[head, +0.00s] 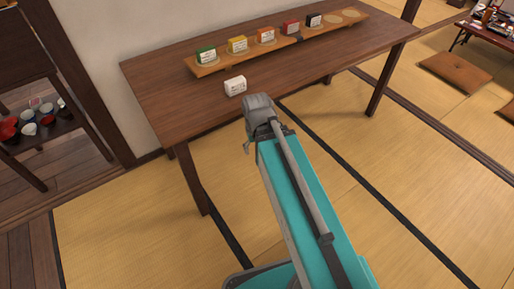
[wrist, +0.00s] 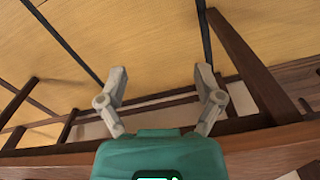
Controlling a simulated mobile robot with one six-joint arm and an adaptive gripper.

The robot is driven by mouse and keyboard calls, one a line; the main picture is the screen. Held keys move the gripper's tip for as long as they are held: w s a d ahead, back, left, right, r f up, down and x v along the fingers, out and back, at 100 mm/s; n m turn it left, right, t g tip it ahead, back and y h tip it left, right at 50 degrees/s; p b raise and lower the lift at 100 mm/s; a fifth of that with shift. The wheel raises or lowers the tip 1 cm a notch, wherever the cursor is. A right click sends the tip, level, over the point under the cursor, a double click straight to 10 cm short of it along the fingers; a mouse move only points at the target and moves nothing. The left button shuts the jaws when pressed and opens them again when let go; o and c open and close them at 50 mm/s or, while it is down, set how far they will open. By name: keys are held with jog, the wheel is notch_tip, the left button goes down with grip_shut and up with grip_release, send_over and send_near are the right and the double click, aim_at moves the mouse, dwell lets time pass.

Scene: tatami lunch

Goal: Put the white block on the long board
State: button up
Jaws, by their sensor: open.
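The white block (head: 235,86) lies on the wooden table (head: 165,87), near its front edge. The long board (head: 224,66) lies along the back of the table. In the head view my arm's end is just in front of the table, right of the white block.
A dark shelf with red and white bowls (head: 30,128) stands at the left. Brown cushions (head: 455,73) and a low table (head: 490,30) are at the far right. The tatami floor in front is clear; the table's legs (head: 192,180) stand near my arm.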

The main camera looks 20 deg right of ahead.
jog(key=shift+o, duration=0.4)
jog(key=n+t+h+p, duration=0.1)
jog(key=n+h+p, duration=0.3)
jog(key=n+p, duration=1.55)
send_near(235, 80)
notch_tip(235, 80, up, 3)
jog(key=a+n+b, duration=0.1)
jog(key=n, duration=0.1)
jog(key=shift+s+a, duration=0.2)
jog(key=shift+s, duration=0.15)
jog(key=b+x, duration=0.8)
jog(key=shift+w+d+f, duration=0.15)
jog(key=shift+d+f, duration=0.05)
jog(key=shift+d, duration=0.05)
jog(key=shift+f, duration=0.1)
